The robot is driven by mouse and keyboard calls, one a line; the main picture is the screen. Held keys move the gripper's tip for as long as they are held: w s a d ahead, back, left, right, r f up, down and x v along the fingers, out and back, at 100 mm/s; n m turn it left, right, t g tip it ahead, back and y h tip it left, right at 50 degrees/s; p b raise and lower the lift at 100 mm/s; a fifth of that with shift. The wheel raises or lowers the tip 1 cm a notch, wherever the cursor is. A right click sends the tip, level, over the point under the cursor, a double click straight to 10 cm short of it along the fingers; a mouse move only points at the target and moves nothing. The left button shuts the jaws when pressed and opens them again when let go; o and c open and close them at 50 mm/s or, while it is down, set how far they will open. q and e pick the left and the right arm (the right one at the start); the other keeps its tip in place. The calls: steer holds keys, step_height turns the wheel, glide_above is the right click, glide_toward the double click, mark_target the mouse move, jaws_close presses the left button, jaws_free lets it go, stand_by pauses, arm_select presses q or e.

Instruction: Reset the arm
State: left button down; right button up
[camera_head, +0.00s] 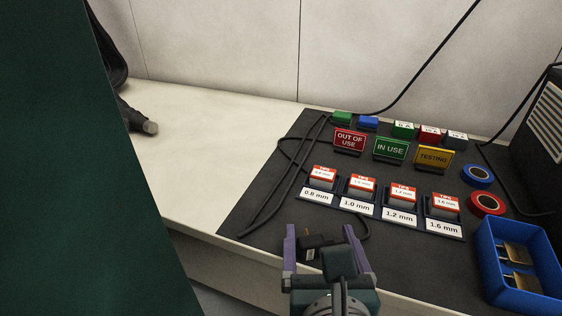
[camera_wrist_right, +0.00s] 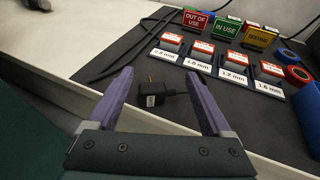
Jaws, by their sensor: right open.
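My right gripper (camera_head: 325,238) comes in from the bottom of the head view. Its two purple fingers are spread apart, with nothing between them that they grip. In the right wrist view the open fingers (camera_wrist_right: 160,90) point toward a black plug (camera_wrist_right: 153,94) with a cable. The plug (camera_head: 312,245) lies on the dark mat at its front edge and appears between the fingertips in both views. Whether the fingers are level with it or above it I cannot tell. My left gripper is not seen.
The dark mat (camera_head: 262,199) carries a rack of small boxes labelled 0.8 to 1.6 mm (camera_head: 397,217), signs (camera_head: 390,149), tape rolls (camera_head: 487,204) and a blue bin (camera_head: 487,265). A dark green surface (camera_head: 80,200) blocks the left. The pale bench (camera_head: 215,140) has clear room.

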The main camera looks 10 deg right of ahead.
steer(key=p+v, duration=0.3)
steer(key=v, duration=0.6)
steer(key=shift+p, duration=0.3)
steer(key=shift+w+r, duration=0.1)
